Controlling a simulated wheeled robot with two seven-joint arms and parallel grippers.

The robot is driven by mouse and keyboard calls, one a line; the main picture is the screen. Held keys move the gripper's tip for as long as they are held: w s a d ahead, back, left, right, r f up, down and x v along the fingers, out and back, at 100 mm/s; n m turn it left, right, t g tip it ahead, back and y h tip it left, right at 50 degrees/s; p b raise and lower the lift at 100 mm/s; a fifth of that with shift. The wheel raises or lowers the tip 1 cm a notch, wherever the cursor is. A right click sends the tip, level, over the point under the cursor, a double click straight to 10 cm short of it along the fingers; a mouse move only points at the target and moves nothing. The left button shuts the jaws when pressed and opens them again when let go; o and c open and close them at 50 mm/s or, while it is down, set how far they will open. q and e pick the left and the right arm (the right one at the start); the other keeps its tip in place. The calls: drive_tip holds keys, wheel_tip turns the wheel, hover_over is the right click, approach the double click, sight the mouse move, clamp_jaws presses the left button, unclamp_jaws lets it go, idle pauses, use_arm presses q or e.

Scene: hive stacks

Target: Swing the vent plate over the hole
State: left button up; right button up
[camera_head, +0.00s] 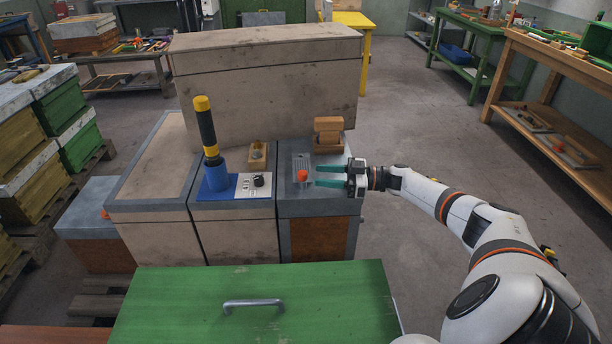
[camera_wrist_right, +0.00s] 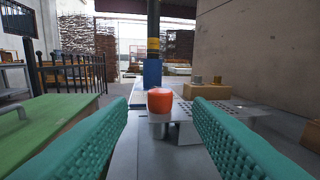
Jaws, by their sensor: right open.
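The vent plate (camera_head: 300,158) is a grey perforated metal strip on the grey-topped box at the right of the bench. An orange knob (camera_head: 302,175) stands at its near end. In the right wrist view the knob (camera_wrist_right: 160,101) is ahead, between the fingers, with the perforated plate (camera_wrist_right: 232,111) behind it to the right. I cannot make out the hole in either view. My right gripper (camera_head: 318,176) is open and empty, its teal fingers pointing left at the knob. The fingertips appear just short of the knob. My left gripper is not in view.
A blue smoker-like tool (camera_head: 216,172) with a black and yellow handle stands left on the bench, beside a small switch panel (camera_head: 254,185). Wooden blocks (camera_head: 328,135) stand behind the plate, before a large beige box (camera_head: 265,80). A green lid (camera_head: 255,310) fills the foreground.

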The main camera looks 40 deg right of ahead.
drive_tip(key=shift+v, duration=1.95)
